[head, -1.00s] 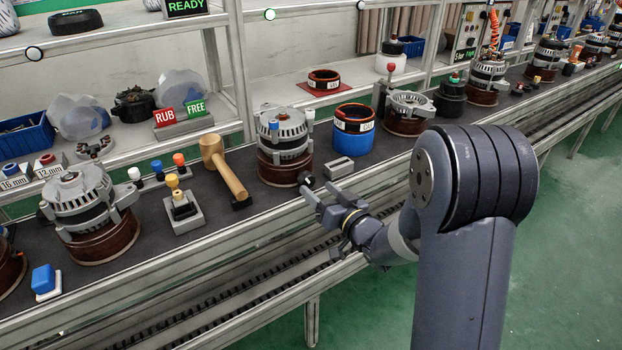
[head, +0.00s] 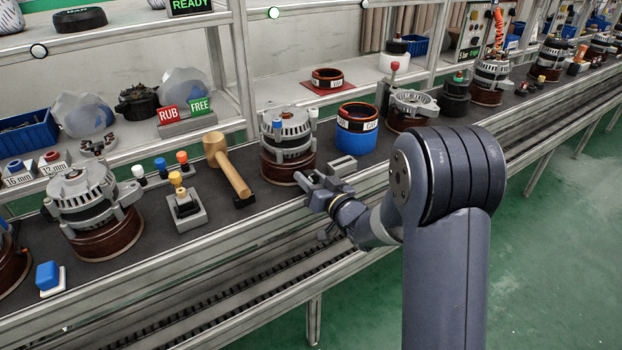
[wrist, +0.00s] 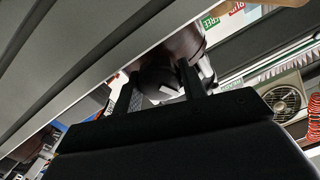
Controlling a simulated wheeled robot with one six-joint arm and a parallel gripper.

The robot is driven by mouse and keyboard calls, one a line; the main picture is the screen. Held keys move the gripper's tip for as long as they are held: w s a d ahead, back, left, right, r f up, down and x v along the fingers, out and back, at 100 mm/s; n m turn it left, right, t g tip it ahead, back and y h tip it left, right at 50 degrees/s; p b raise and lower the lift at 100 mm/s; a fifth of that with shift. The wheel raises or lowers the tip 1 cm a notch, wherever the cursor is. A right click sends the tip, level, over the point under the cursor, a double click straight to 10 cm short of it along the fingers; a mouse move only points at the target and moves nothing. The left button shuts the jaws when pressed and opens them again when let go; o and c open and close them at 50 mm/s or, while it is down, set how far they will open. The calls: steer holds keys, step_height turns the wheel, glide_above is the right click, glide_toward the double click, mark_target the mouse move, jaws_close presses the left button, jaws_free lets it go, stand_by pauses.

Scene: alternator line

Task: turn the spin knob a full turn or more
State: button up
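The alternator (head: 287,128) with silver ribbed housing on a brown round base stands at the belt's front edge. The black spin knob, on the front of its base, is hidden behind my gripper in the head view. In the wrist view a dark rounded thing, apparently the knob (wrist: 158,80), shows between the fingertips. My gripper (head: 312,178) is at the front of the base, fingers apart, one on each side of the knob. It also shows in the wrist view (wrist: 160,88). I cannot tell whether either finger touches the knob.
A wooden mallet (head: 228,166) lies left of the alternator. The belt's metal front rail (head: 255,232) runs below my gripper.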

steer(key=c, duration=0.4)
steer(key=shift+c, duration=0.2)
steer(key=shift+f+n+b, duration=0.1)
steer(key=shift+n+b, duration=0.2)
steer(key=shift+b, duration=0.15)
steer(key=shift+f+n+b, duration=0.1)
steer(key=shift+n+b, duration=0.5)
steer(key=shift+b, duration=0.2)
steer(key=n+b, duration=0.2)
steer(key=b, duration=0.1)
steer(key=n+b, duration=0.5)
steer(key=shift+s+a+n, duration=0.1)
steer(key=shift+a+n, duration=0.05)
steer(key=shift+n, duration=0.15)
steer(key=shift+n+h+b, duration=0.3)
steer(key=shift+n+b, duration=1.4)
steer(key=shift+n, duration=0.2)
